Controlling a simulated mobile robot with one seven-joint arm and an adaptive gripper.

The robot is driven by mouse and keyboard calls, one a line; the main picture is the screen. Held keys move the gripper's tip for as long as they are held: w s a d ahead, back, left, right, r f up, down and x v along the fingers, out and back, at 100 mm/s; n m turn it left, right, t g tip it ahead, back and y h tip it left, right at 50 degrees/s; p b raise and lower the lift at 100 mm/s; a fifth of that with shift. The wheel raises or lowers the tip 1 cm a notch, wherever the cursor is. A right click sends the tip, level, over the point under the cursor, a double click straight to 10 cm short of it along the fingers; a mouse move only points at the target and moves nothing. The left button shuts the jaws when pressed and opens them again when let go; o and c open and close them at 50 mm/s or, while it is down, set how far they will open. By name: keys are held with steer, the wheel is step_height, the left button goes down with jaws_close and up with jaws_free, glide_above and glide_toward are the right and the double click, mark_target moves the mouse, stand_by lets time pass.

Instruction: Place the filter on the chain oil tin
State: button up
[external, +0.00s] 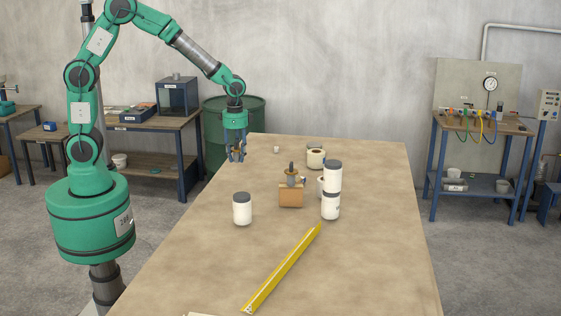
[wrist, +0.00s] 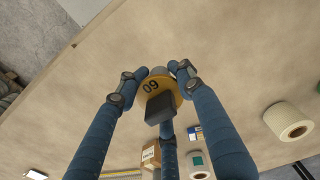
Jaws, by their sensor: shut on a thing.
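My gripper (external: 237,157) hangs over the table's left edge, with its fingers pointing down. In the wrist view its blue fingers close around a yellow piece (wrist: 174,98) with a number on it and a dark block (wrist: 159,108); I cannot tell for sure that it is the filter. In the external view the fingers hide most of it. A white tin with a dark lid (external: 242,209) stands upright at the near left. Two similar tins are stacked to its right, upper (external: 332,177) and lower (external: 330,205). I cannot read which is chain oil.
A roll (external: 316,159) stands behind the stack. A yellow bar (external: 283,270) lies at the front. The table's left part (external: 205,235) is clear.

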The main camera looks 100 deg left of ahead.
steer(key=w+a+r+p, duration=0.1)
steer(key=w+a, duration=0.6)
steer(key=a, duration=0.4)
steer(key=w+a+r+p, duration=0.2)
steer(key=w+a, duration=0.6)
steer(key=a, duration=0.4)
steer(key=shift+w+r, duration=0.15)
steer(key=shift+w, duration=0.05)
steer(key=shift+a, duration=0.1)
steer(key=shift+w, duration=0.1)
steer(key=p, duration=0.3)
glide_above(315, 144)
steer(key=shift+a+f, duration=0.15)
steer(key=shift+f, duration=0.6)
steer(key=shift+f+p, duration=0.35)
steer(key=shift+f, duration=1.4)
